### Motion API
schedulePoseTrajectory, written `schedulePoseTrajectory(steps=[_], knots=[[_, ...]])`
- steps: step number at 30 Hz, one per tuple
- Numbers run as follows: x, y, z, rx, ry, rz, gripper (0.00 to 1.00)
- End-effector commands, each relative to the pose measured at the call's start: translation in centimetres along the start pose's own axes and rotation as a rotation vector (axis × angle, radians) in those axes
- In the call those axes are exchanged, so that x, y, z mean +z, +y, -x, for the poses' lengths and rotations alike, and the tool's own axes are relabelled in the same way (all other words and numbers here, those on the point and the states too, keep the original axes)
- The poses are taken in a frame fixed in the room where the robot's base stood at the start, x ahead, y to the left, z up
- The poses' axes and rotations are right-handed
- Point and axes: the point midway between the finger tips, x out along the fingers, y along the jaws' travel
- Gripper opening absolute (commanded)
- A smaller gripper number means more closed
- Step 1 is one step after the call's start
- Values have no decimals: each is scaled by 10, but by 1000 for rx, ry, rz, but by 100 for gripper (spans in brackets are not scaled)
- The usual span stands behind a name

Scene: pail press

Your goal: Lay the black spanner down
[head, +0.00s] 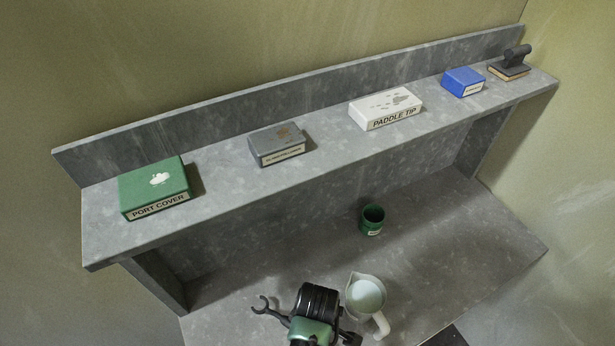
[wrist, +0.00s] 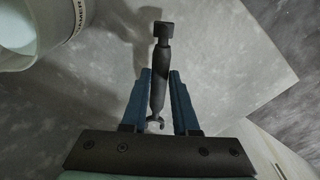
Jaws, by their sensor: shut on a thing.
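The black spanner (wrist: 160,88) is between the two blue fingers of my gripper (wrist: 160,72), which is shut on it. In the wrist view it runs lengthwise away from the gripper over the grey worktop (wrist: 225,60), with a shadow to its left. Whether it touches the worktop I cannot tell. In the head view one forked end of the spanner (head: 268,309) shows left of my dark wrist, near the worktop's front. My fingers are hidden there behind the wrist.
A white jug (head: 381,322) stands close right of my wrist; it also shows in the wrist view (wrist: 25,45). A green cup (head: 372,222) stands further back. The shelf (head: 225,185) above holds several boxes and a dark-handled stamp (head: 512,62). Worktop right of the cup is clear.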

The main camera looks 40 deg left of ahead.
Motion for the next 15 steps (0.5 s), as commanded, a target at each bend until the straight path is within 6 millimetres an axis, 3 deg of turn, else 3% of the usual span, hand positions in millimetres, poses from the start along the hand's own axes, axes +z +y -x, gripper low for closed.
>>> schedulePoseTrajectory(steps=[15], knots=[[2, 0, -22, 0, 0, 0, 0]])
